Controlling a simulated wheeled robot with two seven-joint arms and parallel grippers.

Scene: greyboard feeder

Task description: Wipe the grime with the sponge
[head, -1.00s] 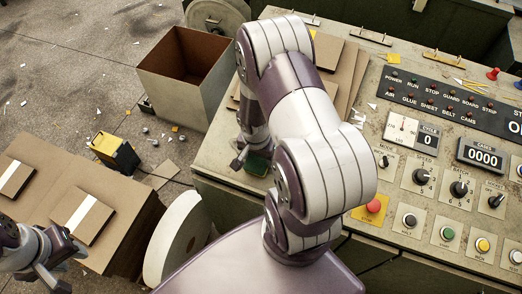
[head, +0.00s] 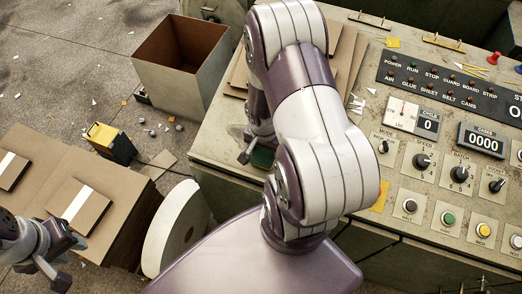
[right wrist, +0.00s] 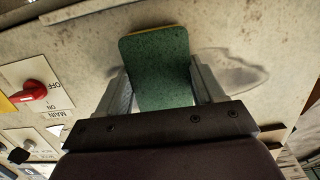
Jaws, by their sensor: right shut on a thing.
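The sponge (right wrist: 155,72) is a green block with a yellowish layer at its far edge. My right gripper (right wrist: 160,95) is shut on it, with a finger on each side, over the worn cream panel. In the head view only a dark green part of the sponge (head: 263,157) shows beside my right gripper (head: 248,150), largely behind my arm. The grime (right wrist: 235,77) is a grey smear with a darker curved outline, just right of the sponge. Whether the sponge touches the panel is unclear. My left gripper (head: 58,262) is low at the left, near the cardboard; its jaw opening is unclear.
The console (head: 440,205) carries knobs, buttons and counters right of my arm. A red switch (right wrist: 34,91) is left of the sponge. Stacked greyboard (head: 345,50) lies behind my arm. An open carton (head: 180,75) stands left of the console; a white roll (head: 175,230) is in front.

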